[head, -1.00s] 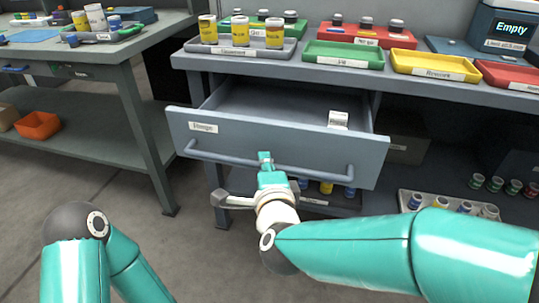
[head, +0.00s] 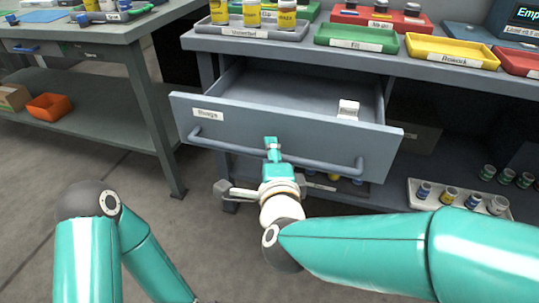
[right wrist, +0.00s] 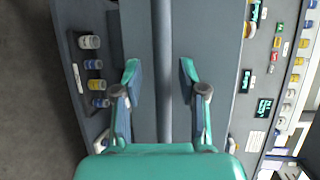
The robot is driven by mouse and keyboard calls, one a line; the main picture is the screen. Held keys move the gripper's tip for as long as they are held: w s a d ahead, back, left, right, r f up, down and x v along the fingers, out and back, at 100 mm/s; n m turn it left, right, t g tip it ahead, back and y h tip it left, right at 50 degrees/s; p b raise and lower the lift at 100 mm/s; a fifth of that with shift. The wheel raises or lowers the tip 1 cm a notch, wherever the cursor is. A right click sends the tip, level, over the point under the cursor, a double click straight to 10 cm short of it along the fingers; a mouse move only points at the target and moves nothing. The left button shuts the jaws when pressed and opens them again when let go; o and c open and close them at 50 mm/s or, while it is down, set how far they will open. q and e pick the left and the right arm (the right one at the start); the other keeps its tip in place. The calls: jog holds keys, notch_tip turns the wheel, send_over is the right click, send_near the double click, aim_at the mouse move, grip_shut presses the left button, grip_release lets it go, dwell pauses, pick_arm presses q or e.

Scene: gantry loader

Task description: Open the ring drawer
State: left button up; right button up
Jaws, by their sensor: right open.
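The ring drawer (head: 270,117) is a grey drawer under the bench top, standing well out, with a white label on its front. A small white box (head: 348,109) is inside it. A long horizontal handle (head: 325,163) runs across the front. My right gripper (head: 272,148) is at the handle, left of its middle. In the right wrist view, its open fingers stand on either side of the handle bar (right wrist: 162,45), with gaps visible. My left gripper is out of view; only my left arm shows at lower left.
The bench top above holds a grey tray (head: 235,33) of yellow-labelled jars, a green tray (head: 356,38) and a yellow tray (head: 450,51). A white rack of small jars (head: 415,205) sits on the lower shelf at right. Open floor lies in front.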

jog(key=v, duration=0.7)
jog(key=shift+s, duration=0.2)
dwell(0.4)
